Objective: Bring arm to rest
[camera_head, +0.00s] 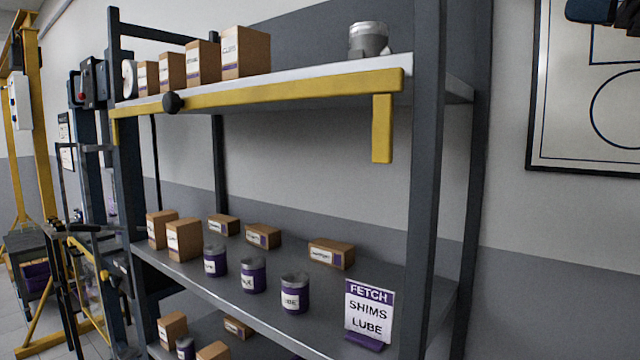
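I see no gripper fingers in the head view. A dark blue and black part (592,11) pokes in at the top right corner, cut off by the picture edge. It may belong to my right arm, but I cannot tell. It appears in front of the wall, apart from the shelf rack. No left gripper is recognisable in this view.
A grey rack has a yellow-edged upper shelf (270,93) with cartons (246,52) and a metal can (368,40). Its middle shelf (385,285) holds cartons, purple-labelled cans (253,275) and a "FETCH SHIMS LUBE" sign (368,312). A framed picture (585,100) hangs at right.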

